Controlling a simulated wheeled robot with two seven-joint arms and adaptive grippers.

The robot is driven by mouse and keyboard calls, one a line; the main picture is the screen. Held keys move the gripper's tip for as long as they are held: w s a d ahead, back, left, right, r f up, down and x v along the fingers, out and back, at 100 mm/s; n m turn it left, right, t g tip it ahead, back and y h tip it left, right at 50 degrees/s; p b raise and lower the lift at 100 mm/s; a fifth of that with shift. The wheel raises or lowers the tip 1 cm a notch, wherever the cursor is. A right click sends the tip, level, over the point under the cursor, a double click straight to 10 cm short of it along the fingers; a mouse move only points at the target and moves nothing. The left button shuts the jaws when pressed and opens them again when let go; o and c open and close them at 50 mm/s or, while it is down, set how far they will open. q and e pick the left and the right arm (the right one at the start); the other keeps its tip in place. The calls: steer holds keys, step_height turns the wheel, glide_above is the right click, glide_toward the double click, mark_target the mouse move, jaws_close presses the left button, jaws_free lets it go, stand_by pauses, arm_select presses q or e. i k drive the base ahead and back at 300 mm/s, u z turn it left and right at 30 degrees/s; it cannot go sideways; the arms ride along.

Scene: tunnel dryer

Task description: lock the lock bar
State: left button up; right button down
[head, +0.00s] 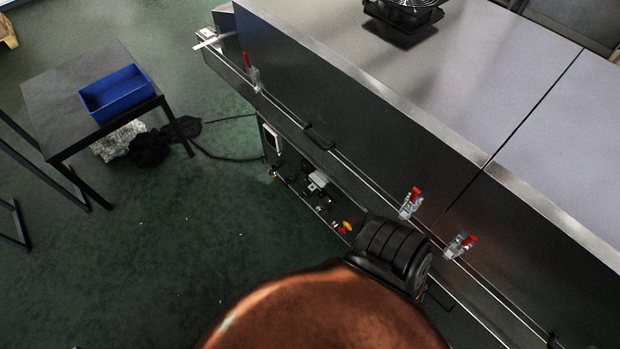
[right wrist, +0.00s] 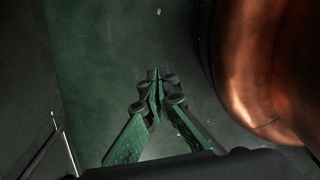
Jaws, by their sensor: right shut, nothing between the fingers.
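The dryer's long dark side runs diagonally across the head view. Three toggle clamps with red handles sit along its ledge: one at the far end (head: 253,76), one in the middle (head: 410,203) and one nearer (head: 460,245). Their red handles stand up. A small pale lever-like piece (head: 206,41) sticks out at the dryer's far end. I cannot tell which part is the lock bar. My right gripper (right wrist: 157,76) is shut and empty above the green floor in the right wrist view, away from any clamp. My left gripper is not in view.
A dark table with a blue bin (head: 116,94) stands at the left. A dark handle (head: 318,137) and a panel of controls (head: 318,181) are on the dryer's side. A cable lies on the floor. The floor between table and dryer is mostly clear.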

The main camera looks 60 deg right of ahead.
mark_target(324, 208)
steer(key=z, duration=1.15)
steer(key=k, duration=0.9)
steer(key=z, duration=1.1)
steer(key=i, duration=0.5)
